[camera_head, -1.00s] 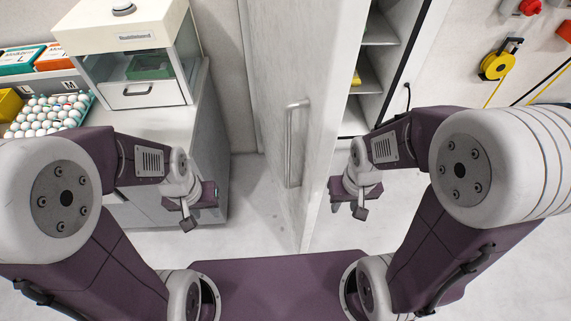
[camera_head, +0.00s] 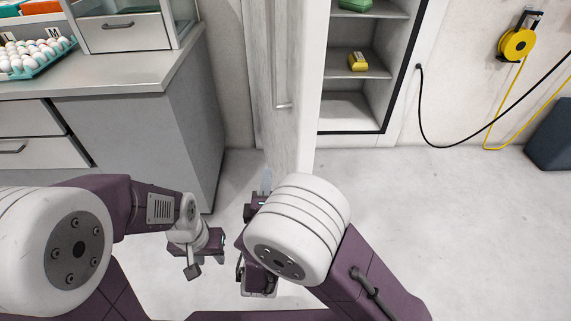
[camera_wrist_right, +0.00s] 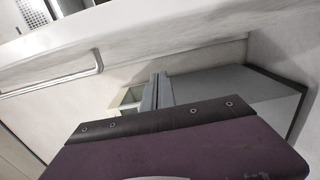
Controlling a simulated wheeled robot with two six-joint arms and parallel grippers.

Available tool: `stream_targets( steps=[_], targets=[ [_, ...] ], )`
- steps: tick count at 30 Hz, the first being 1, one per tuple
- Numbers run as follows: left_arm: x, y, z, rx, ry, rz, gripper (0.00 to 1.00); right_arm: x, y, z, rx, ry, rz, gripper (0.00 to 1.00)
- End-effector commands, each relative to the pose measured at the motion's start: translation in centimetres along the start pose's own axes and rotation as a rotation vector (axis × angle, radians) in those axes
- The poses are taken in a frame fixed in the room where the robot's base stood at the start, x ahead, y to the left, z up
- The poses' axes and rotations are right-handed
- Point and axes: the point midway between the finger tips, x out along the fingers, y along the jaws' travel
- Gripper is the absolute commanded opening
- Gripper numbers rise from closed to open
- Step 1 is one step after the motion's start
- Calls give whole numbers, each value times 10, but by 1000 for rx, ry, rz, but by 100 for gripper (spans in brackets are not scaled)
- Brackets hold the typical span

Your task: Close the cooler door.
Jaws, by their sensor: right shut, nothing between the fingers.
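The white cooler door (camera_head: 308,90) stands open, its edge toward me, left of the cooler opening (camera_head: 350,108). Its bar handle (camera_head: 277,75) is on the left face; the handle also shows in the right wrist view (camera_wrist_right: 55,80). My right gripper (camera_head: 266,180) is low on the handle side, near the door's lower front end, partly hidden by my right arm. In the right wrist view its fingers (camera_wrist_right: 156,90) are together and empty, close to the door face; I cannot tell whether they touch. My left gripper (camera_head: 195,268) hangs over the floor at left; its jaws are unclear.
A grey counter cabinet (camera_head: 190,125) with an egg tray (camera_head: 38,65) stands at left. Inside the cooler are a yellow box (camera_head: 357,61) and a green item (camera_head: 355,5). A black cable (camera_head: 424,120) hangs on the right wall.

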Motion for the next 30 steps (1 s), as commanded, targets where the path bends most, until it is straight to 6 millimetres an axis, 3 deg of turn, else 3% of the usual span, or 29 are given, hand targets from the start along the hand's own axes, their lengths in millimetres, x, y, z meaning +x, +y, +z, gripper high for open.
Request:
stream_targets(
  steps=[5,18,24,30],
  targets=[
    [0,0,0,0,1,0,36,11,2,1,2,-6,0,0],
    [14,0,2,0,0,0,36,103,0,4,0,-10,0,0],
    [21,0,2,0,0,0,36,109,1,33,-2,-9,-2,0],
    [22,0,2,0,0,0,36,110,2,42,-2,-6,-2,0]
  ],
)
